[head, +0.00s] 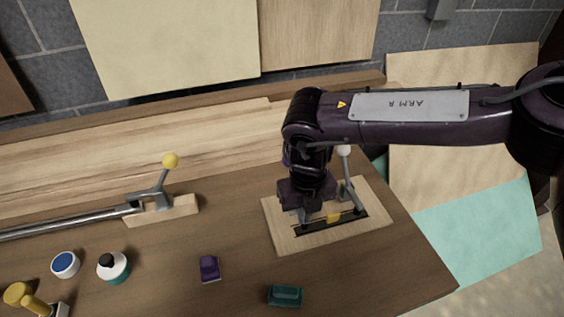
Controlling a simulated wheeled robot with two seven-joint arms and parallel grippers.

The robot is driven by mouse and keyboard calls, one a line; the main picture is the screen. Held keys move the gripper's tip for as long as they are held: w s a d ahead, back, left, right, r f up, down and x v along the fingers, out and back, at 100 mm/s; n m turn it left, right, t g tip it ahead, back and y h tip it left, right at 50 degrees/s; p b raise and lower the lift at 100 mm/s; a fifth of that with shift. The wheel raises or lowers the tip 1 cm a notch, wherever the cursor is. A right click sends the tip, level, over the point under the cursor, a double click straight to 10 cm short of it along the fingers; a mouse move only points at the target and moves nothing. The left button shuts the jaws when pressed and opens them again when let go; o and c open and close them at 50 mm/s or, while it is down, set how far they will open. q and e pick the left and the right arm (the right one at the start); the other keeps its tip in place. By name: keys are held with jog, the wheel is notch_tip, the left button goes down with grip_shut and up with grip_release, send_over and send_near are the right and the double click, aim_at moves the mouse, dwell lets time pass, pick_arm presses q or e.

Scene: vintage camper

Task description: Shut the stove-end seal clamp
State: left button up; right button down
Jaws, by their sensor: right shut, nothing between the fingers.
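A clamp with a white-knobbed lever (346,165) stands on a pale wooden board (375,236) at the right of the bench. Its lever is raised, close to upright. A dark slotted strip with a yellow piece (334,218) lies on the same board. My right gripper (307,215) points down over the left part of this board, beside the lever, shut and empty. My arm hides part of the clamp. A second lever with a yellow knob (171,161) stands raised on a wooden block (180,210) at the left. I cannot tell which is the stove-end clamp. My left gripper is out of view.
A metal bar (70,225) runs left from the block. A blue-lidded jar (65,264), a bottle (112,266), a purple item (209,268), a teal item (285,295) and a yellow-headed tool (30,298) lie along the front. The middle of the bench is clear.

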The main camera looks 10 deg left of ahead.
jog(key=shift+f, duration=0.15)
jog(key=shift+f, duration=0.25)
jog(key=shift+r, duration=0.1)
jog(key=shift+w+r, duration=0.1)
notch_tip(320, 180, up, 12)
jog(key=p, duration=0.8)
dwell(0.7)
